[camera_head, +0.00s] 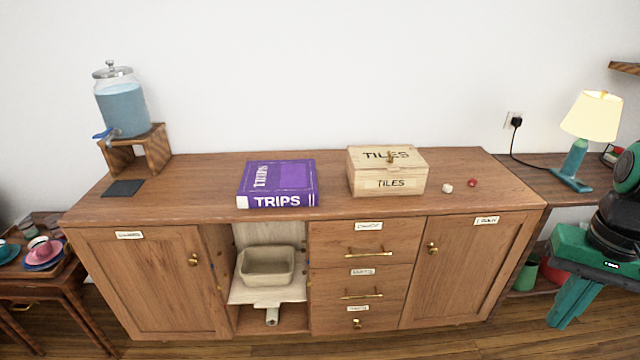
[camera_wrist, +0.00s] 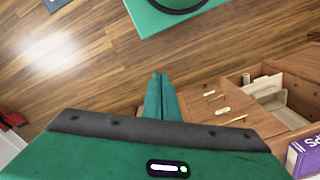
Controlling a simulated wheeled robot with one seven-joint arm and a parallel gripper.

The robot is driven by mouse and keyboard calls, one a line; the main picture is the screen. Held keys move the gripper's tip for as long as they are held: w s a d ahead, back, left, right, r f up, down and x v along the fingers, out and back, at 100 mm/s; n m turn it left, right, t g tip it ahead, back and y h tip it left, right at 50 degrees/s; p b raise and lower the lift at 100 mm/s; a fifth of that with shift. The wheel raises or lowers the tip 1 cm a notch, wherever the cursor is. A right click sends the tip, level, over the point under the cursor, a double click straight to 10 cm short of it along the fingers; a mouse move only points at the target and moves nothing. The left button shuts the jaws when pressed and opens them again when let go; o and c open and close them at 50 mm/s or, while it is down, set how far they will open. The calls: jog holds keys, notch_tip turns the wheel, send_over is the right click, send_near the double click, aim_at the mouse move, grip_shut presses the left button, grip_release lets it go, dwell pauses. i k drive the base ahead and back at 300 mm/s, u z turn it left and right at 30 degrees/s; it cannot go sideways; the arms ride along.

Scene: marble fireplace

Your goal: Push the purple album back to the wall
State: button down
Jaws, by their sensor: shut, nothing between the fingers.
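The purple album (camera_head: 278,178), labelled TRIPS, lies flat on top of the wooden sideboard (camera_head: 210,180). Its spine is close to the front edge, and bare wood shows between its back and the white wall (camera_head: 300,70). A corner of the album also shows at the right edge of the wrist view (camera_wrist: 304,155). My gripper (camera_head: 558,325) is at the right of the head view, below the sideboard top and well away from the album. Its green fingers are together and empty, also in the wrist view (camera_wrist: 160,78).
A wooden TILES box (camera_head: 388,182) stands right of the album, with a white die (camera_head: 447,188) and a red die (camera_head: 472,182) beyond it. A drink dispenser (camera_head: 123,105) on a stand and a dark coaster (camera_head: 122,188) are at left. A lamp (camera_head: 585,135) stands at right.

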aim_at(265, 184)
jog(key=u, duration=0.2)
jog(key=i, duration=1.05)
jog(key=u, duration=0.3)
jog(key=k, duration=0.5)
jog(key=u, duration=0.15)
jog(key=i, duration=0.45)
jog(key=z, duration=0.25)
jog(key=k, duration=0.15)
jog(key=u, duration=0.1)
